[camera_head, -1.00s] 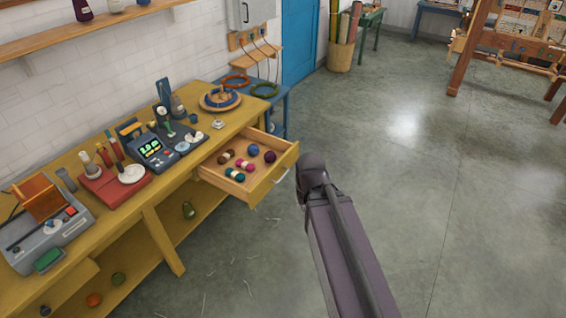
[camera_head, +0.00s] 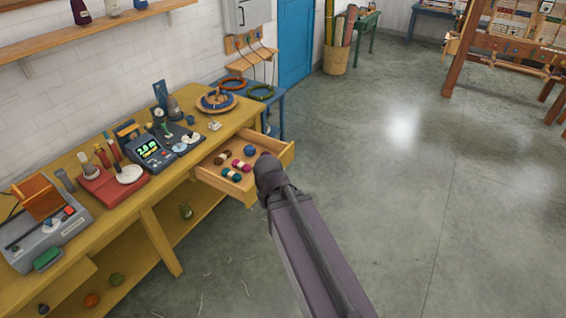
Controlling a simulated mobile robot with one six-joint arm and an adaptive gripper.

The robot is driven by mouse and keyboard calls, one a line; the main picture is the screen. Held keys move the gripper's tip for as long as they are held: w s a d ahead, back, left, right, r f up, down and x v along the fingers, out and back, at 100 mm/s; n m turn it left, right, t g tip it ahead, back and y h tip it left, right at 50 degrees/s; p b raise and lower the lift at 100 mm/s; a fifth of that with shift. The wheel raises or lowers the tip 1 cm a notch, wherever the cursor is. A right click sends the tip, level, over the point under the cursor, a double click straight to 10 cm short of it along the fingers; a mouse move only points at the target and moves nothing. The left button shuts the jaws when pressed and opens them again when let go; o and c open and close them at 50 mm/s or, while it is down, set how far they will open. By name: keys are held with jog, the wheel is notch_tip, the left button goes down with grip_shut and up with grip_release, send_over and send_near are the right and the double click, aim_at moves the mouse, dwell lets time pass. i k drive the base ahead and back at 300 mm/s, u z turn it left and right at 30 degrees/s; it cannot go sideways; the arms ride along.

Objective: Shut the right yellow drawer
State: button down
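The yellow drawer (camera_head: 284,155) at the right end of the yellow workbench (camera_head: 152,210) is pulled open. Several small wool skeins and balls (camera_head: 237,166) lie in it, brown, teal, pink and blue. My purple-grey arm (camera_head: 308,245) reaches up from the bottom of the view, and its rounded far end (camera_head: 268,174) overlaps the drawer's front and hides the handle. I cannot tell whether the arm touches the drawer. My gripper's fingers do not show; they are hidden behind the arm or out of sight.
The bench top holds a grey machine (camera_head: 45,228), a red stand (camera_head: 112,183), a device with a lit display (camera_head: 150,150) and a round wooden tray (camera_head: 216,103). A blue side table (camera_head: 282,100) stands beyond the drawer. The grey floor (camera_head: 430,220) at right is clear.

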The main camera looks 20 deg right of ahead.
aim_at(205, 171)
jog(key=z, duration=0.05)
jog(key=i, duration=1)
jog(key=u, duration=0.05)
